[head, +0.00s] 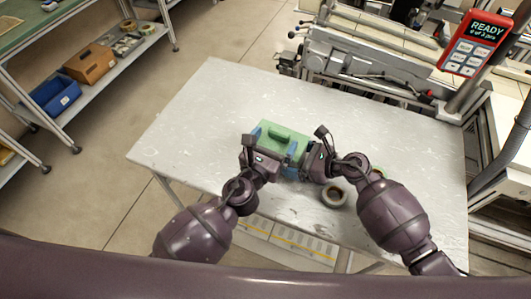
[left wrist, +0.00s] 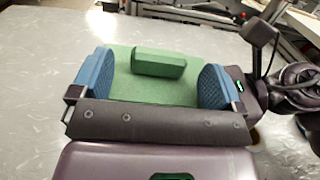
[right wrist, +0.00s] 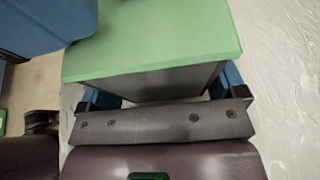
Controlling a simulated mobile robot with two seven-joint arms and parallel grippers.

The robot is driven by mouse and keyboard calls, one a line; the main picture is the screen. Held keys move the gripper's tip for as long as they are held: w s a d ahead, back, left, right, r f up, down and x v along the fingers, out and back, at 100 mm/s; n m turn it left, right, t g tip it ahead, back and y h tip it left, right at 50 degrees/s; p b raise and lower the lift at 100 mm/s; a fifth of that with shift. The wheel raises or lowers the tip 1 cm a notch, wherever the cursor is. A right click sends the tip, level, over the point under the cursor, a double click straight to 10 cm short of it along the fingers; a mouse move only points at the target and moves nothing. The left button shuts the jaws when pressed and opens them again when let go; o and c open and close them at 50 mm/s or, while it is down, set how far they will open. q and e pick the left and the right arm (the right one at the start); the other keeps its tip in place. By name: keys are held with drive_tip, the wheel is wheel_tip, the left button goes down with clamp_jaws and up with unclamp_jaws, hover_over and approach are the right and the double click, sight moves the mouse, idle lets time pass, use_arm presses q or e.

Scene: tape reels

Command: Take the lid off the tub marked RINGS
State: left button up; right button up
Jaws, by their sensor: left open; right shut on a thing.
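A tub with a green lid (head: 277,128) stands on the grey table. The lid has a raised green grip block (left wrist: 160,63) on top. The tub's grey body (right wrist: 160,84) shows below the lid in the right wrist view; no marking is readable. My left gripper (left wrist: 155,85) is open over the lid, with its blue fingers on either side of the grip block and apart from it. My right gripper (right wrist: 165,90) is shut on the tub's body from the right, below the lid. The lid is on the tub.
A tape reel (head: 335,194) lies just right of the tub, near my right arm. The table (head: 190,125) is clear on the left. Machinery (head: 375,65) stands behind, with a red READY display (head: 475,42). A shelf at left holds a blue bin (head: 56,95) and an orange-brown box (head: 90,64).

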sight(278, 134)
use_arm(q)
drive_tip(key=shift+x, duration=1.25)
drive_tip(key=c, duration=1.1)
drive_tip(key=shift+r, duration=0.1)
drive_tip(key=shift+a+r, duration=0.1)
drive_tip(key=shift+r, duration=0.8)
drive_tip(key=shift+r, duration=0.2)
drive_tip(key=shift+r, duration=1.95)
